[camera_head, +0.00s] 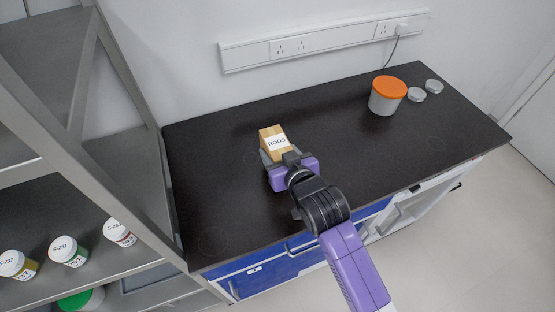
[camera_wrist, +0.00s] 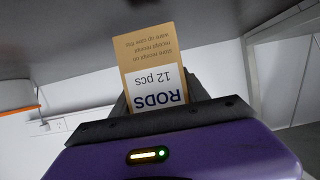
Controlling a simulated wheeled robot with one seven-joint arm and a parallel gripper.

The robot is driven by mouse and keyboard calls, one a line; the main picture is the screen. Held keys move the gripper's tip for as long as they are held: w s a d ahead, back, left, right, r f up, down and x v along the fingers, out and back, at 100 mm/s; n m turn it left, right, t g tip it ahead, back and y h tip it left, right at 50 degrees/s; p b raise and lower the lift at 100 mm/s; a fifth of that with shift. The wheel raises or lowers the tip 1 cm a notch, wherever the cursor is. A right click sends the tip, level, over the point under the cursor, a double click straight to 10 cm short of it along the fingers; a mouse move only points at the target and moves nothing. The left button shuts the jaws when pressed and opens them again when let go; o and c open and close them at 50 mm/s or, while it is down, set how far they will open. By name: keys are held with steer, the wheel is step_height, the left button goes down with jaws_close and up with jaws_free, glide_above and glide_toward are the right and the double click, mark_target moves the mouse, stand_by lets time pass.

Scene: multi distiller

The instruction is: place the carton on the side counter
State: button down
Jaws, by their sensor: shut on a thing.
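The carton (camera_head: 273,139) is a small tan box with a white label reading RODS. It is over the dark top of the side counter (camera_head: 340,145), towards its left half. My gripper (camera_head: 278,153) is shut on the carton, with a finger on each side of it. In the wrist view the carton (camera_wrist: 150,58) shows upside down between the fingers of my gripper (camera_wrist: 158,98), its label reading RODS, 12 pcs. I cannot tell whether its base touches the counter top. Its lower end is partly hidden by the gripper in the head view.
A white tub with an orange lid (camera_head: 387,94) and two small grey round items (camera_head: 416,94) (camera_head: 433,86) stand at the counter's right back. A metal shelf rack (camera_head: 125,190) with several labelled jars stands at left. The counter around the carton is clear.

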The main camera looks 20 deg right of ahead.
steer(key=shift+f, duration=1.95)
steer(key=shift+f, duration=0.2)
steer(key=c, duration=0.6)
jaws_free()
steer(key=shift+r, duration=0.25)
steer(key=shift+s, duration=0.35)
steer(key=b+v, duration=0.1)
steer(key=v, duration=1)
steer(key=shift+s+r, duration=0.1)
steer(key=shift+s, duration=0.1)
